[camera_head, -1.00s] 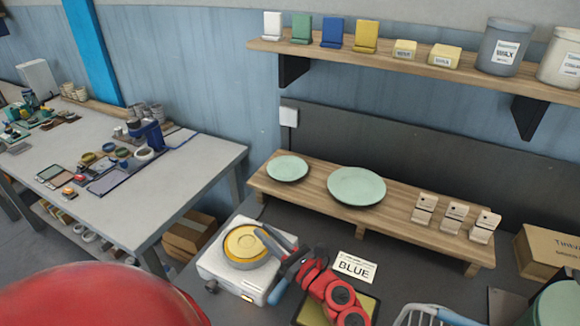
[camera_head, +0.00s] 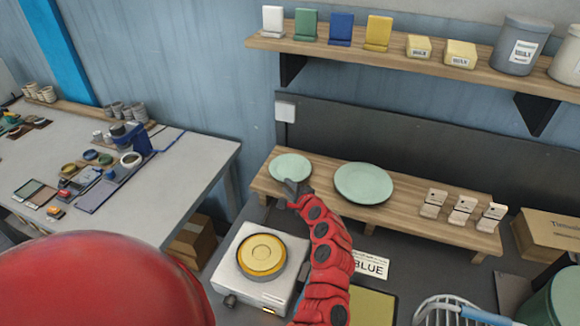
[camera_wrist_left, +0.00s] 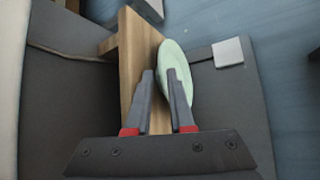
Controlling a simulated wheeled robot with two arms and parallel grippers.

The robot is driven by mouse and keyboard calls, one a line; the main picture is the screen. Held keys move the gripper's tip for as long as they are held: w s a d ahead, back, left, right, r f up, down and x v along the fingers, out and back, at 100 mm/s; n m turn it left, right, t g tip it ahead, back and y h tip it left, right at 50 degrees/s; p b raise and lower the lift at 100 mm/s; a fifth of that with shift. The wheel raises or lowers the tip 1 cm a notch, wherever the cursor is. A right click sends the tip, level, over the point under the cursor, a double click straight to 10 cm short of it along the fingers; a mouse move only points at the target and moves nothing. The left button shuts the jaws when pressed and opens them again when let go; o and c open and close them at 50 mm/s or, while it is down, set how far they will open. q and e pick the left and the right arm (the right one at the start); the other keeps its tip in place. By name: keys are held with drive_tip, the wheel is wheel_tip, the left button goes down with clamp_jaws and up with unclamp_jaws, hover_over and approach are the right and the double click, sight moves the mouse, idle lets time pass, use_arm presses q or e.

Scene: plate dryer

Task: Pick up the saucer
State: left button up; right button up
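The saucer is the small pale green plate (camera_head: 289,167) at the left end of the low wooden shelf. In the left wrist view the saucer (camera_wrist_left: 178,70) appears as a narrow oval. My left gripper (camera_head: 293,189) is at the saucer's near edge. In the left wrist view its two fingers (camera_wrist_left: 160,74) are apart, with a gap between them. One finger overlaps the saucer in the picture and the saucer's edge shows in the gap; I cannot tell whether they touch. My right gripper is not in view.
A larger green plate (camera_head: 363,184) lies right of the saucer, with several small wooden stands (camera_head: 462,209) beyond. A white device with a yellow round top (camera_head: 262,255) stands in front. A high shelf (camera_head: 400,55) holds jars and coloured stands. A workbench (camera_head: 170,185) is at left.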

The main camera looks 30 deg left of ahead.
sight(282, 180)
use_arm(q)
drive_tip(key=shift+w+a, duration=0.3)
drive_tip(key=shift+a, duration=0.05)
drive_tip(key=p+x, duration=0.2)
drive_tip(key=x, duration=0.3)
drive_tip(key=shift+d, duration=0.1)
drive_tip(key=shift+c, duration=0.2)
clamp_jaws()
drive_tip(key=shift+s+f, duration=0.15)
drive_tip(key=shift+f, duration=0.05)
idle(0.7)
